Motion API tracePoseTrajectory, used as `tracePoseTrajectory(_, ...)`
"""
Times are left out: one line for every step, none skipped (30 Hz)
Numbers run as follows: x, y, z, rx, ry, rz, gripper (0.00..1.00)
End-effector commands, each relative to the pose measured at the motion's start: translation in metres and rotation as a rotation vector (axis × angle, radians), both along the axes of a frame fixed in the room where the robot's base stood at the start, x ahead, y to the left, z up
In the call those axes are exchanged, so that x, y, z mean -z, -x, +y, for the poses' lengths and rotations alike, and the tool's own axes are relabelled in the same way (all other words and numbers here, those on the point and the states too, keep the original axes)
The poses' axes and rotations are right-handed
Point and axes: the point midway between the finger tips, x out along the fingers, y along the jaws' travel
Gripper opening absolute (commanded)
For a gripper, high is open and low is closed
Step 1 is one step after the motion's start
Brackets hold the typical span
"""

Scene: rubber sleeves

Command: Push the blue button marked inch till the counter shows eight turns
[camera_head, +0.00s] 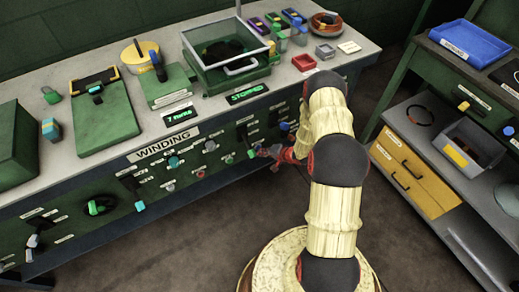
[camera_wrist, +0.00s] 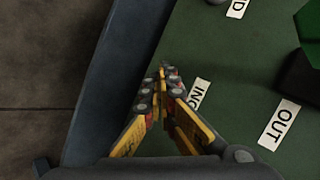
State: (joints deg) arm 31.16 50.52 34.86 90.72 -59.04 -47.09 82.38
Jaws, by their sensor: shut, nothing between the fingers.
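The counter display (camera_head: 180,115) on the bench reads "7 turns" in green. In the wrist view my gripper (camera_wrist: 162,78) is shut and empty, its fingertips together over the green panel (camera_wrist: 185,40). A white label beginning "INC" (camera_wrist: 197,96) lies just right of the fingers and is partly covered by them. No blue button shows in the wrist view; the fingers may hide it. In the head view my gripper (camera_head: 262,152) is small at the front panel of the winding bench, right of the "WINDING" sign (camera_head: 163,146). I cannot tell whether it touches anything.
A "STOPPED" display (camera_head: 247,93) stands before a clear-lidded green box (camera_head: 200,75). Several knobs and switches crowd the panel. The floor (camera_head: 150,255) in front is clear.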

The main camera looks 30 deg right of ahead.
Motion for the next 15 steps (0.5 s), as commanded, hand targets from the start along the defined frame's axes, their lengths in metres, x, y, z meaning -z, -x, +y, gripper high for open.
tracePoseTrajectory(-0.0002, -0.0007, -0.0002, 0.001, 0.0, 0.0, 0.0)
tracePoseTrajectory(-0.0003, -0.0007, -0.0003, 0.001, 0.0, 0.0, 0.0)
tracePoseTrajectory(-0.0003, -0.0007, -0.0003, 0.001, 0.0, 0.0, 0.0)
tracePoseTrajectory(-0.0003, -0.0007, -0.0003, 0.001, 0.0, 0.0, 0.0)
tracePoseTrajectory(-0.0002, -0.0006, -0.0002, 0.001, 0.0, 0.0, 0.0)
tracePoseTrajectory(-0.0002, -0.0006, -0.0002, 0.001, 0.0, 0.0, 0.0)
tracePoseTrajectory(-0.0002, -0.0006, -0.0002, 0.001, 0.0, 0.0, 0.0)
tracePoseTrajectory(-0.0003, -0.0005, -0.0002, 0.001, 0.0, 0.0, 0.0)
tracePoseTrajectory(-0.0004, -0.0003, -0.0002, 0.001, 0.0, 0.0, 0.0)
tracePoseTrajectory(-0.0004, 0.0002, -0.0002, 0.001, 0.0, 0.0, 0.0)
tracePoseTrajectory(-0.0004, 0.0008, -0.0002, 0.001, 0.0, 0.0, 0.0)
tracePoseTrajectory(-0.0005, 0.002, -0.0002, 0.0, 0.0, 0.0, 0.0)
tracePoseTrajectory(-0.0007, 0.0032, -0.0003, 0.001, -0.001, 0.0, 0.0)
tracePoseTrajectory(-0.0007, 0.0046, -0.0002, 0.001, -0.001, 0.0, 0.0)
tracePoseTrajectory(-0.0008, 0.0066, -0.0003, 0.001, -0.001, 0.001, 0.0)
